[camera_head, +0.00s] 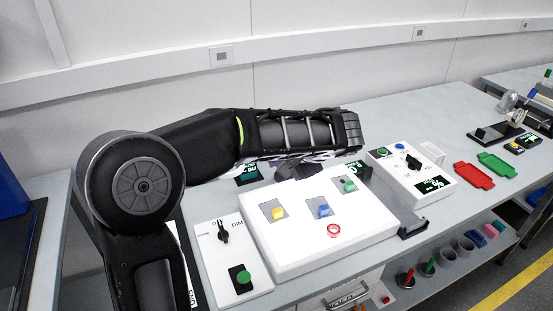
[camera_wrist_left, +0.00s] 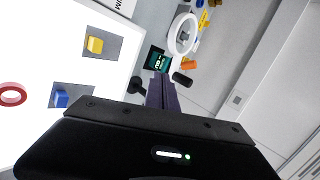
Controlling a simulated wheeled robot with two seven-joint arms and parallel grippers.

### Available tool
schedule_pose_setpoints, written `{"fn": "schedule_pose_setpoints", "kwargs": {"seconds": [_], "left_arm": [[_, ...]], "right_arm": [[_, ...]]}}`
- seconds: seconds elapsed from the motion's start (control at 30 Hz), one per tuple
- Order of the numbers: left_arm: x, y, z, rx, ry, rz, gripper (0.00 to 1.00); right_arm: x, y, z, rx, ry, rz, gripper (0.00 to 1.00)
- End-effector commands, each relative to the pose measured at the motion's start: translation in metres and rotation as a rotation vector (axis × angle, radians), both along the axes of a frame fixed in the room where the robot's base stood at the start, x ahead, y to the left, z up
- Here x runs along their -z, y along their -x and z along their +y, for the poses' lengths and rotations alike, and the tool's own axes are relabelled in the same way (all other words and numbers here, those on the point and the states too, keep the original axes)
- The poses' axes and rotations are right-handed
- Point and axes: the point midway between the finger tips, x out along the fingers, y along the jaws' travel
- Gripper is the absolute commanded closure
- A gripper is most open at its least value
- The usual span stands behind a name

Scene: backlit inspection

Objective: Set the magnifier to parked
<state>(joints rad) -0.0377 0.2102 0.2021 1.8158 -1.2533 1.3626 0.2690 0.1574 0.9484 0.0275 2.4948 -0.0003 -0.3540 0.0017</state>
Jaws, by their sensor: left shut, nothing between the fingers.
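A white ring (camera_wrist_left: 183,35), which looks like the magnifier's head, shows in the left wrist view beyond a small lit display (camera_wrist_left: 157,60). In the head view my arm hides that spot. A black knob (camera_wrist_left: 136,86) and a black cylinder (camera_wrist_left: 182,78) lie on either side of my left fingers in the wrist view; I cannot tell if they belong to the magnifier. My left gripper (camera_head: 283,172) is shut and empty, behind the white light panel, with its fingers (camera_wrist_left: 161,92) pointing toward the display. Contact with the knob or cylinder cannot be told. My right gripper is not in view.
The white panel (camera_head: 300,245) carries yellow, blue and green blocks and a red ring (camera_head: 334,231). A dial box (camera_head: 212,262) stands left of it, another control box (camera_head: 405,190) right. The wall is behind.

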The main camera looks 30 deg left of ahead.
Motion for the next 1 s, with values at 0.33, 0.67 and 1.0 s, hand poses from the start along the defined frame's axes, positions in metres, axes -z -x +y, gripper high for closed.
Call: {"fn": "schedule_pose_setpoints", "kwargs": {"seconds": [0.33, 0.67, 1.0], "left_arm": [[0.046, -0.017, 0.048, -0.002, 0.0, 0.005, 1.0], [0.049, -0.033, 0.085, 0.0, 0.001, 0.0, 1.0], [0.05, -0.034, 0.087, 0.001, 0.001, 0.001, 1.0]], "right_arm": [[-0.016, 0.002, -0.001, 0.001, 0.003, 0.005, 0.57], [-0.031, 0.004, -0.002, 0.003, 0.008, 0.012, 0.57], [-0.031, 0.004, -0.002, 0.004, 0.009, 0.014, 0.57]]}}
